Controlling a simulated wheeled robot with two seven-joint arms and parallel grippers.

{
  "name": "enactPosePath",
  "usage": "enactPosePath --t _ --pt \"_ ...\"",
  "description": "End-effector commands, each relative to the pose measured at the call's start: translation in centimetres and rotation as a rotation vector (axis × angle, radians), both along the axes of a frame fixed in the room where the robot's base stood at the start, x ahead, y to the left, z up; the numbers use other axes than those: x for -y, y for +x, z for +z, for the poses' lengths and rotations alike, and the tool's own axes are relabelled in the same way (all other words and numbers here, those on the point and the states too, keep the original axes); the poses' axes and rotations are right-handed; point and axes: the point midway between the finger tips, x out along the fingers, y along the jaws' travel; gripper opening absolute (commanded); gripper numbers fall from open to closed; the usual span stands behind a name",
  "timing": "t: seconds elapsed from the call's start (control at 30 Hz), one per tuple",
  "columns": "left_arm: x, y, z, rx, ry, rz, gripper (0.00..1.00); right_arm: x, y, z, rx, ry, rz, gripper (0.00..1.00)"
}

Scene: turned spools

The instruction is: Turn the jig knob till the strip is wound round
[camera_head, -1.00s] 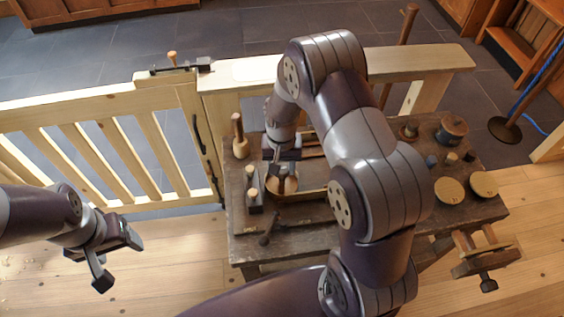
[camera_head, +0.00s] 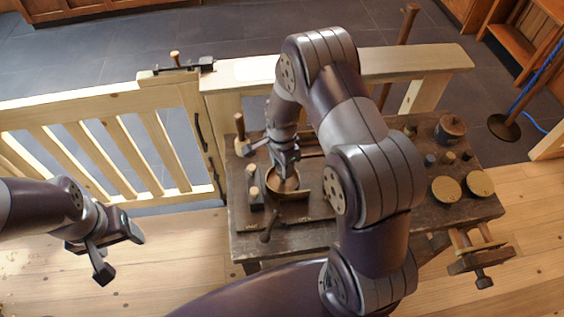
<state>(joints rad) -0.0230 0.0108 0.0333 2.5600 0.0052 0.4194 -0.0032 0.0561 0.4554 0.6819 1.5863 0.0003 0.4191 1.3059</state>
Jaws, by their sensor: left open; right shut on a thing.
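The jig knob (camera_head: 288,184) is a brown round piece on the dark workbench, left of the bench's middle. A brassy strip (camera_head: 299,194) curves round its near and right sides; its far side is hidden by my gripper. My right gripper (camera_head: 286,170) comes down from above and is shut on the knob. My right arm's links hide part of the bench to the right of the jig. My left gripper (camera_head: 104,252) is open and empty over the wooden floor, well left of the bench.
Wooden pegs (camera_head: 254,190) stand left of the jig, and a dark handle (camera_head: 266,234) lies near the front. Round wooden discs (camera_head: 446,189) and small turned pieces lie at the bench's right. A pale wooden gate (camera_head: 130,100) runs behind and left. Floor around my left gripper is clear.

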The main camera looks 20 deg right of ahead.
Motion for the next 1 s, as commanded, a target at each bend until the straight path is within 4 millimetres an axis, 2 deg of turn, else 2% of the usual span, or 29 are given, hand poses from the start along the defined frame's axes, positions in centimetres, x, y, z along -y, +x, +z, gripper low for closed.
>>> enactPosePath --t 1.0 --pt "0.0 0.0 1.5 0.0 0.0 0.0 0.69 0.1 0.4 0.3 0.009 0.002 -0.96 0.13"
